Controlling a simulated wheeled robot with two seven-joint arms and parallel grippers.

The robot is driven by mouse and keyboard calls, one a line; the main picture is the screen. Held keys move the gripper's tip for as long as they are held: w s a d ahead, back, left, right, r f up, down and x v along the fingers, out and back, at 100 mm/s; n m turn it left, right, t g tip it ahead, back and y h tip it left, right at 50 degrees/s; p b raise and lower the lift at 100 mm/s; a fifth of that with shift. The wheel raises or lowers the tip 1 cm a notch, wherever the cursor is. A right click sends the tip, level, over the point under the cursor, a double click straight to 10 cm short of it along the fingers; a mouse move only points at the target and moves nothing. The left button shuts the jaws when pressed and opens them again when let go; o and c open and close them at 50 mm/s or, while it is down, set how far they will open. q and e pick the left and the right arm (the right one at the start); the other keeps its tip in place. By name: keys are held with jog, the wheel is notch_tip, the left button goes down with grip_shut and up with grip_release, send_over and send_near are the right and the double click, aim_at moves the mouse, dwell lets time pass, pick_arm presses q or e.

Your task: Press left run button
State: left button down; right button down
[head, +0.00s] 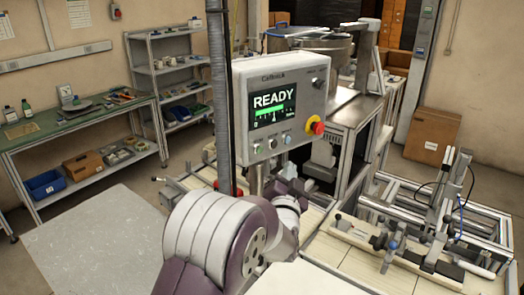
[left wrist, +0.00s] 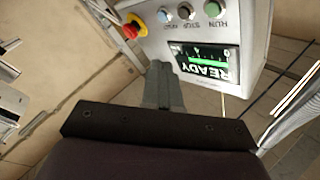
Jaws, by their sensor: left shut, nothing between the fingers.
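A grey control box (head: 303,88) stands on a post, its screen (head: 270,104) reading READY. Three small buttons sit in a row below the screen; the leftmost is the run button (head: 257,148). In the left wrist view the box is upside down, with the green run button (left wrist: 212,9) at the top. My left gripper (left wrist: 165,75) is shut and empty, its fingertips in front of the panel and apart from the run button in the picture. In the head view the left gripper (head: 290,182) is small, below the box. My right gripper is not in view.
A red emergency stop (head: 316,126) on a yellow base sits at the box's lower right. A grey ribbed conduit (head: 219,90) rises left of the box. A machine frame with fixtures (head: 420,235) stands at right. A green workbench (head: 70,130) and shelves line the left.

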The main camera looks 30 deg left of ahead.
aim_at(260, 150)
pick_arm(q)
jog(key=w+a, duration=0.1)
jog(key=a, duration=0.1)
jog(key=w+a, duration=0.1)
jog(key=a, duration=0.2)
jog(key=w+a, duration=0.1)
jog(key=a, duration=0.2)
jog(key=shift+f, duration=0.1)
jog(key=shift+b, duration=0.35)
dwell(1.5)
jog(key=shift+w+a+b, duration=0.2)
jog(key=shift+a+b, duration=0.1)
jog(key=shift+a, duration=0.1)
